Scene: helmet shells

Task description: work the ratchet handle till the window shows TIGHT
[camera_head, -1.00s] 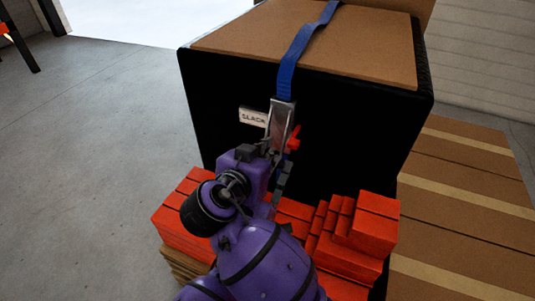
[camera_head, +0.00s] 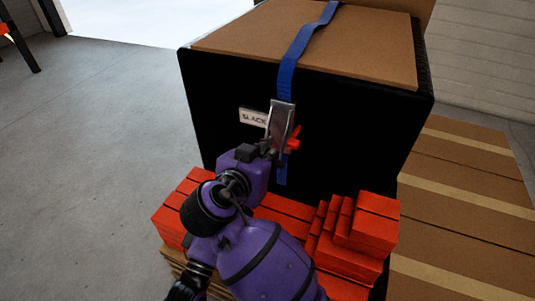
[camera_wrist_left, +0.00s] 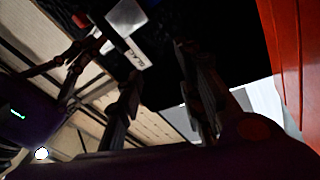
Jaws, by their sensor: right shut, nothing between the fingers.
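The ratchet buckle (camera_head: 281,120) sits on the front of the black crate, on a blue strap. A red handle part (camera_head: 293,138) sticks out at its right. A white window (camera_head: 253,117) beside it reads SLACK. My right gripper (camera_head: 269,149) is at the buckle's lower end, shut and empty; its fingertips are small and partly hidden by its wrist, so contact is unclear. In the left wrist view my left gripper (camera_wrist_left: 164,85) has its two fingers apart with nothing between them. That view also shows the window (camera_wrist_left: 135,54) and the metal buckle (camera_wrist_left: 125,18).
The black crate (camera_head: 225,152) has a brown top with the blue strap (camera_head: 297,50) over it. Orange boxes (camera_head: 366,225) are stacked in front, below the buckle. Brown cartons (camera_head: 465,185) stand at the right.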

